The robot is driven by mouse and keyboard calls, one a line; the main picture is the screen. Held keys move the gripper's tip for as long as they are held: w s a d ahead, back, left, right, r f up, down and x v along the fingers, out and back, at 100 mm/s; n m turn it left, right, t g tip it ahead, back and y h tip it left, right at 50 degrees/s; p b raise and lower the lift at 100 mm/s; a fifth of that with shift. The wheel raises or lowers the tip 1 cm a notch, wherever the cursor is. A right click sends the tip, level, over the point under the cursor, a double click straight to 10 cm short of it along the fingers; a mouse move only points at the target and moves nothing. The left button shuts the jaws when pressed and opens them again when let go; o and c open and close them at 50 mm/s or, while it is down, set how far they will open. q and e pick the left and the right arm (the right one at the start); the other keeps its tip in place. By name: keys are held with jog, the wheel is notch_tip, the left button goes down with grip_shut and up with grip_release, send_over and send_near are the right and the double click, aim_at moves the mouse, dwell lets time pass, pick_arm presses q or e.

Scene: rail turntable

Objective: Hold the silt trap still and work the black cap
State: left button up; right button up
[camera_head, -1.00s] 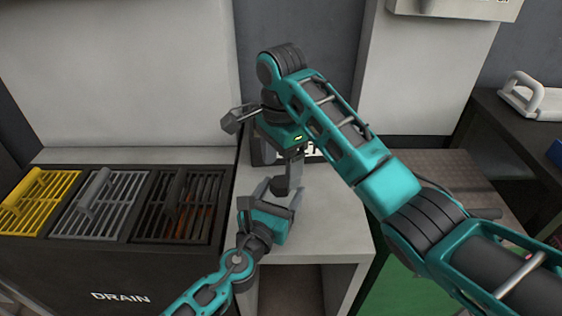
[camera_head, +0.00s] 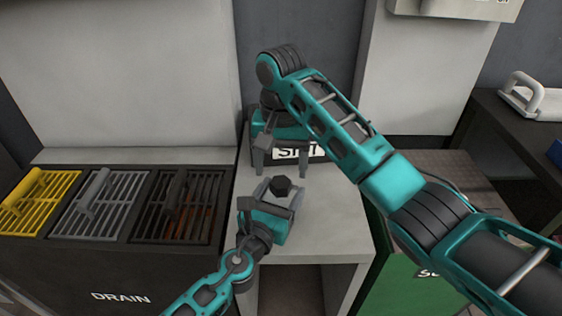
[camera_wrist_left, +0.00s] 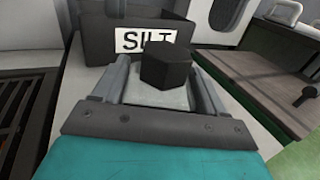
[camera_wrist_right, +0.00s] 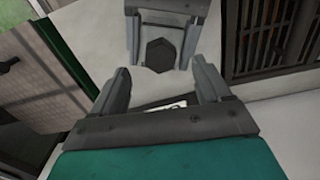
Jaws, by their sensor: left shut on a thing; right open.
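The silt trap is a pale grey body (camera_wrist_left: 158,96) with a black six-sided cap (camera_wrist_left: 167,70) on top, seen in the left wrist view. My left gripper (camera_head: 270,189) is shut on the body, with a finger on each side, over the grey ledge. The cap also shows in the head view (camera_head: 281,186) and the right wrist view (camera_wrist_right: 160,55). My right gripper (camera_head: 283,168) is open and empty behind the cap. In the right wrist view its fingertips (camera_wrist_right: 163,78) are spread, with the cap beyond them and apart from both. Most of the body is hidden in the head view.
A dark box with a SILT label (camera_head: 297,153) stands at the back of the ledge (camera_head: 338,220), partly behind my right gripper. Yellow, grey and dark drain grates (camera_head: 103,205) lie to the left. A green-sided unit (camera_head: 395,280) stands to the right. The ledge's front right is clear.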

aim_at(280, 181)
jog(key=n, duration=0.8)
jog(key=shift+n, duration=0.3)
jog(key=shift+f, duration=2)
jog(key=c, duration=1.3)
jog(key=m, duration=0.4)
jog(key=shift+c, duration=0.2)
jog(key=shift+m, duration=1.1)
